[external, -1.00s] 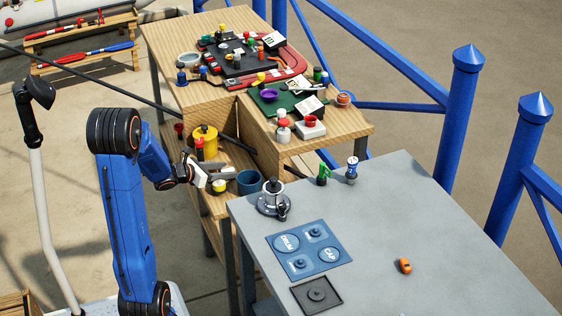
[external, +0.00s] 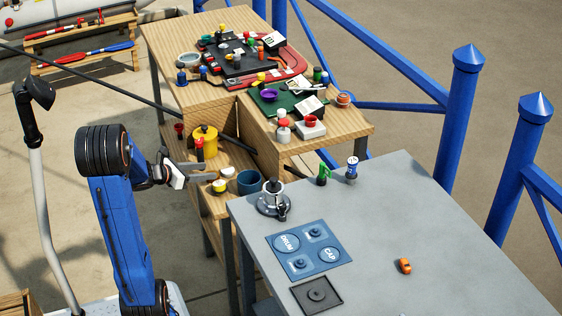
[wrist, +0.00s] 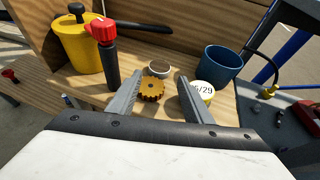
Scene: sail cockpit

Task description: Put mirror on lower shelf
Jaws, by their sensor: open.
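My gripper (wrist: 157,82) is open and empty, its two grey fingers spread over the wooden lower shelf (wrist: 192,62). It also shows in the external view (external: 200,172), level with the shelf's left side. A small round piece with a pale rim and brownish face (wrist: 160,68) rests on the shelf just beyond the fingertips; it looks like the mirror, but I cannot be sure. An orange-brown toothed disc (wrist: 151,91) shows between the fingers, nearer than the round piece.
On the shelf are a yellow pot (wrist: 78,46), a black bottle with a red top (wrist: 110,62), a blue cup (wrist: 221,66) and a white-topped tin marked 5/29 (wrist: 203,91). A grey table (external: 400,220) stands to the right.

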